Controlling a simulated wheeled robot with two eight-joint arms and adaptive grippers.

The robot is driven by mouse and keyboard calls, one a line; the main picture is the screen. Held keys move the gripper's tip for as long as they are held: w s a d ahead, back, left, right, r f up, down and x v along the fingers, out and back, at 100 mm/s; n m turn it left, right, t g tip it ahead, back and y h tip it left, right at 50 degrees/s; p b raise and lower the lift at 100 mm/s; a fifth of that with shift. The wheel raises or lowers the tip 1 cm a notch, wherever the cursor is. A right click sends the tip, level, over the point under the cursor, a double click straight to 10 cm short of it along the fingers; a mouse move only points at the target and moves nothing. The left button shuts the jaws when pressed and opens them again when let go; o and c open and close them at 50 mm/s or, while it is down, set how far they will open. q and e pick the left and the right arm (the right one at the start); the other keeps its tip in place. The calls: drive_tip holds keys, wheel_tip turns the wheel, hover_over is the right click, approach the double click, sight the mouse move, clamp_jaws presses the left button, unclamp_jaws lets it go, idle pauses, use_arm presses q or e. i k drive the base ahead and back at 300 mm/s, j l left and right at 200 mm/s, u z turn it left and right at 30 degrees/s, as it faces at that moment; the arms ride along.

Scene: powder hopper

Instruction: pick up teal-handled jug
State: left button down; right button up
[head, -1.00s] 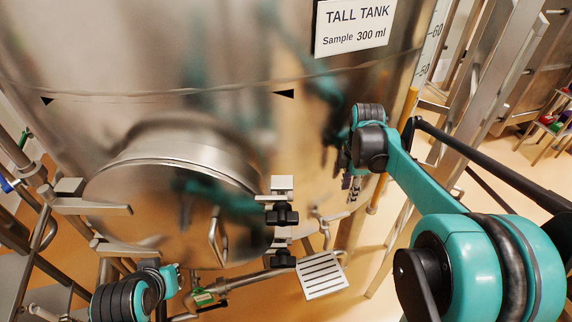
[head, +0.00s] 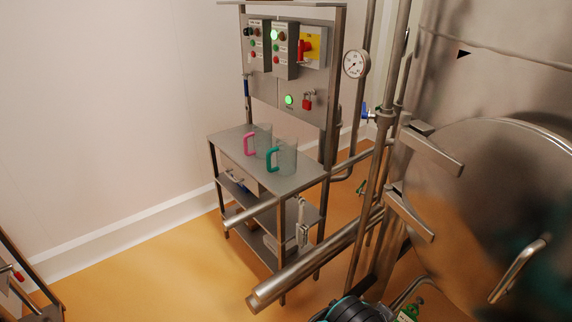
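The teal-handled jug (head: 286,157) is a clear jug standing upright on the top shelf of a steel cart. Its teal handle points to the left. A pink-handled jug (head: 261,140) stands close behind it to the left, its pink handle also to the left. Neither jug is touched by a gripper. Only a dark, rounded part of my arm shows at the bottom edge of the head view. Neither my left nor my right gripper is in view.
The cart (head: 222,139) stands below a control panel (head: 262,70) with lit green buttons and a red switch. Steel pipes (head: 318,258) cross in front of the cart at right. The large tank (head: 470,190) fills the right side. Orange floor (head: 150,265) at left is clear.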

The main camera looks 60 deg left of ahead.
sight(285, 148)
drive_tip(key=k+u, duration=0.1)
drive_tip(key=u, duration=0.4)
drive_tip(key=k+u, duration=0.1)
drive_tip(key=u, duration=0.35)
drive_tip(key=j+u, duration=0.1)
drive_tip(key=u, duration=0.4)
drive_tip(key=i+l+u, duration=0.7)
drive_tip(key=l, duration=0.2)
